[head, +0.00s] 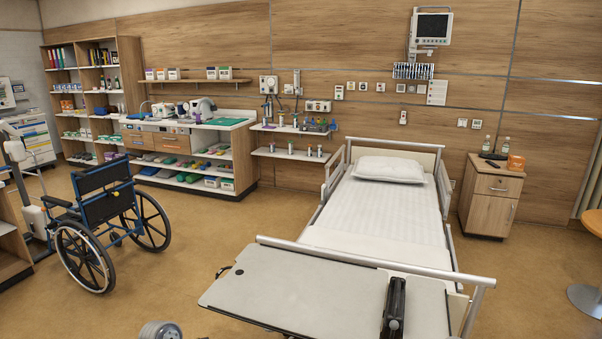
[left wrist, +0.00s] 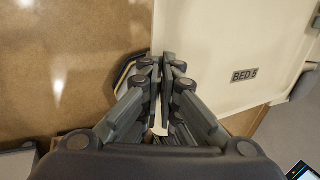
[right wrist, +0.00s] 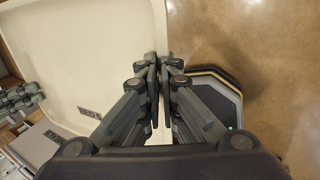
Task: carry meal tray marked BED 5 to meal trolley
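The cream meal tray (left wrist: 225,50) shows in the left wrist view with a "BED 5" label. It also shows in the right wrist view (right wrist: 85,50), with a label near its edge. My left gripper (left wrist: 168,62) is closed over one side rim of the tray, and my right gripper (right wrist: 160,62) is closed over the opposite rim. Bare floor lies beside the tray in both wrist views, so it is held up. The visible part of the tray is bare. I cannot make out the tray in the head view, nor pick out a meal trolley with certainty.
A bed (head: 385,210) stands ahead, with a grey board (head: 290,290) at its near end. A wheelchair (head: 105,220) stands at the left. A bedside cabinet (head: 490,200) is at the right. Open floor (head: 215,235) lies between wheelchair and bed.

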